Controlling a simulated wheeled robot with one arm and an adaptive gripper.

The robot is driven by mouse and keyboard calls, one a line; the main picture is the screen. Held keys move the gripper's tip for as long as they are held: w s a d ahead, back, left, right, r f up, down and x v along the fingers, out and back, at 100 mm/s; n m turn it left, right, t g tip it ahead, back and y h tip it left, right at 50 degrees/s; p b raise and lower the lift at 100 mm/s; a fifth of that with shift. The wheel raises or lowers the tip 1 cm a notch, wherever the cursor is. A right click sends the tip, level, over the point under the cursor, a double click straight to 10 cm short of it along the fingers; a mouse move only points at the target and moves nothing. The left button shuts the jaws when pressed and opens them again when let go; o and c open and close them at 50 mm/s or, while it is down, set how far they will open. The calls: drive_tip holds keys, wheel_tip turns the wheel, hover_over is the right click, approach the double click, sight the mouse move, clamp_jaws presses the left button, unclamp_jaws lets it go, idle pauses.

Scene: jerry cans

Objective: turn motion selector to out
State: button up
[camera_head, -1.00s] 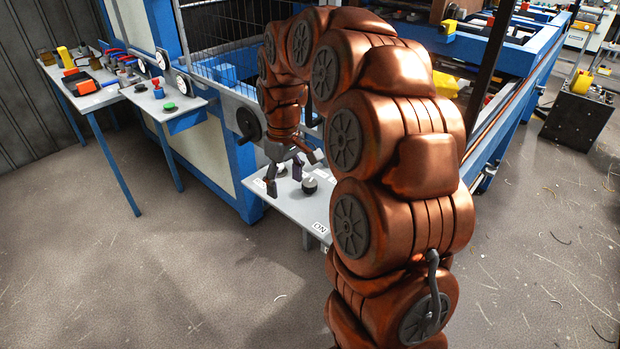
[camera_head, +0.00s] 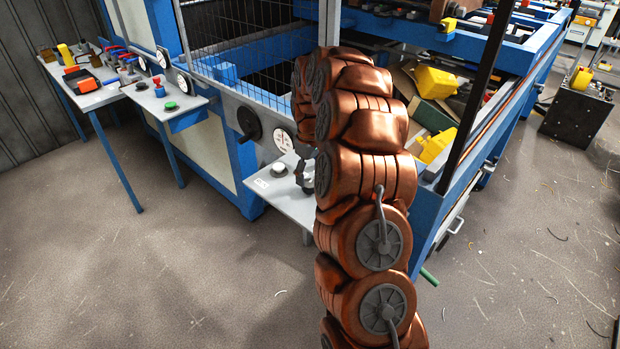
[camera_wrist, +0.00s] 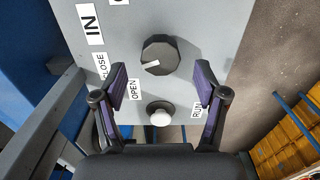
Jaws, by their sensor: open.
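In the wrist view, a dark faceted knob (camera_wrist: 160,50) stands on a grey panel (camera_wrist: 195,25); it looks like the motion selector. Its white pointer mark faces the lower left. An "IN" label (camera_wrist: 92,23) lies at the upper left, and another label (camera_wrist: 119,2) is cut off by the top edge. My gripper (camera_wrist: 160,76) is open and empty, its purple-padded fingers apart on either side below the knob. I see no contact with the knob. In the head view, my arm hides most of my gripper (camera_head: 306,178) and the knob.
A pale round knob (camera_wrist: 158,114) sits between my fingers, nearer my palm. "CLOSE" (camera_wrist: 100,66), "OPEN" (camera_wrist: 134,89) and "RUN" (camera_wrist: 197,109) labels lie around. In the head view, a black handwheel (camera_head: 249,124) and a round dial (camera_head: 283,140) are behind the panel shelf (camera_head: 290,200).

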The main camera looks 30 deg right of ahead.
sight(310, 182)
drive_tip(key=shift+f+p, duration=0.45)
drive_tip(key=shift+f, duration=1.2)
drive_tip(key=shift+c, duration=0.5)
drive_tip(key=c, duration=1.1)
drive_tip(key=shift+o, duration=0.2)
